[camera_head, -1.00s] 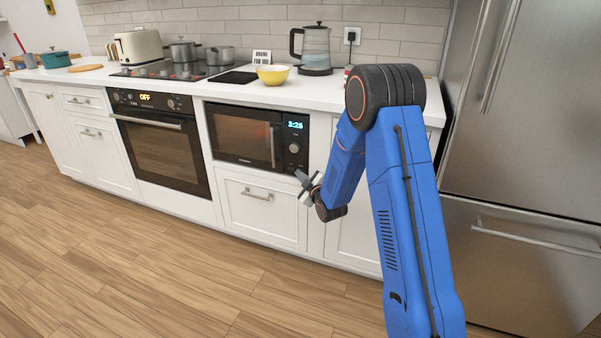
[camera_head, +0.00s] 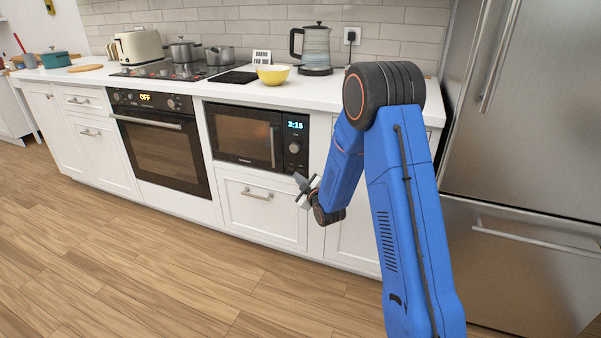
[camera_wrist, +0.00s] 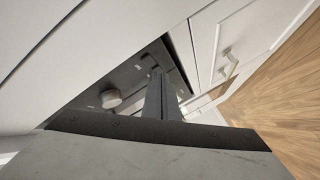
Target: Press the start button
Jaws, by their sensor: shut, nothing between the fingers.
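The built-in black microwave (camera_head: 243,138) sits under the counter, its door closed. Its control panel has a lit display (camera_head: 295,126) reading about 3:16 and a round knob (camera_head: 294,147). The knob also shows in the wrist view (camera_wrist: 111,98), left of my fingers. My gripper (camera_head: 299,182) is just below the panel's lower right corner in the head view. In the wrist view my gripper (camera_wrist: 158,75) is shut and empty, its fingertips over the dark panel. I cannot make out the start button; my fingers cover part of the panel. Contact cannot be told.
A white drawer (camera_head: 262,208) with a bar handle lies below the microwave. An oven (camera_head: 160,145) is to the left and a steel fridge (camera_head: 530,120) to the right. A yellow bowl (camera_head: 272,75) and a kettle (camera_head: 315,48) stand on the counter. The floor in front is clear.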

